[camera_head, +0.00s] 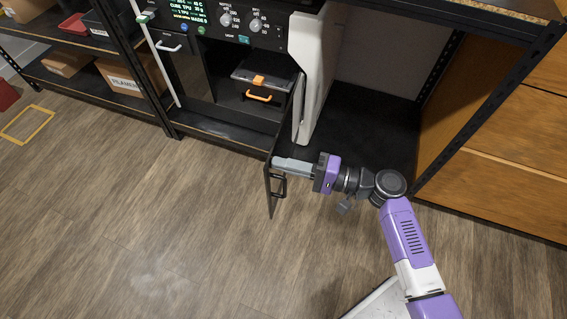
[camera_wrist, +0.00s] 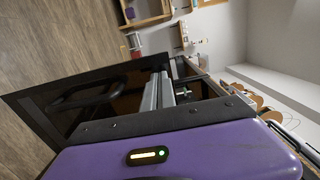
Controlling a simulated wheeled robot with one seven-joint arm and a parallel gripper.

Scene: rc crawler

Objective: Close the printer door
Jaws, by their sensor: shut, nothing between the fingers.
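The printer (camera_head: 315,70) stands on the black shelf with its front facing the floor area. Its door (camera_head: 271,198), a thin dark panel with a black handle, stands swung open, jutting out past the shelf edge and seen nearly edge-on in the head view. In the wrist view the door (camera_wrist: 60,93) is a dark panel with its handle, left of the fingers. My gripper (camera_head: 278,162) is shut and empty, to the right of the door, with its fingertips at the door's upper outer edge. Whether they touch it I cannot tell. The fingers also show in the wrist view (camera_wrist: 157,88).
A dark case with an orange handle (camera_head: 259,88) sits inside the printer opening. A control panel (camera_head: 235,22) is above it. A black rack upright (camera_head: 488,100) and wooden drawers (camera_head: 515,150) stand to the right.

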